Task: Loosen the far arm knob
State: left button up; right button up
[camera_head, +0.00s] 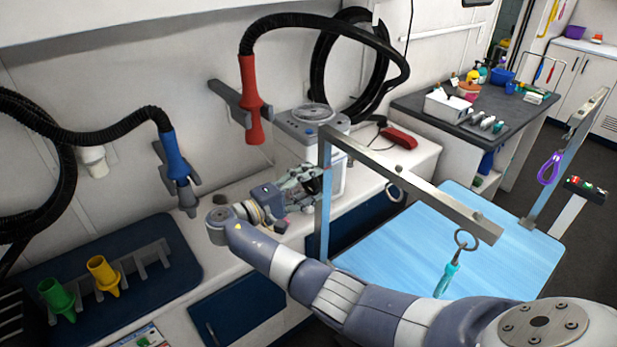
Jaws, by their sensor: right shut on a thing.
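A metal grooming arm (420,186) runs from an upright post (324,215) at the left edge of the blue grooming table (515,245). My right gripper (318,186) is at the wall side of this post, below the bar, with its fingers shut on the arm knob. The knob is mostly hidden by the fingers, so its turn cannot be seen. A second post (555,165) stands at the table's far right edge. My left gripper is not in view.
A purple loop (550,168) hangs at the right post. A white canister (311,126) stands behind my gripper, and a red nozzle (253,105) hangs near it.

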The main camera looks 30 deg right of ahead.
jog(key=n+p, duration=0.1)
jog(key=n, duration=0.1)
jog(key=n+p, duration=0.2)
jog(key=shift+r+n, duration=0.2)
jog(key=shift+n, duration=0.1)
jog(key=shift+f+n+p, duration=0.15)
jog(key=shift+n+p, duration=0.65)
jog(key=shift+n, duration=0.8)
jog(key=o, duration=1.1)
jog(key=shift+f, duration=0.1)
jog(key=shift+c, duration=0.2)
jog(key=shift+a, duration=0.1)
jog(key=a, duration=1.1)
jog(key=shift+s+a, duration=0.35)
jog(key=shift+s, duration=0.1)
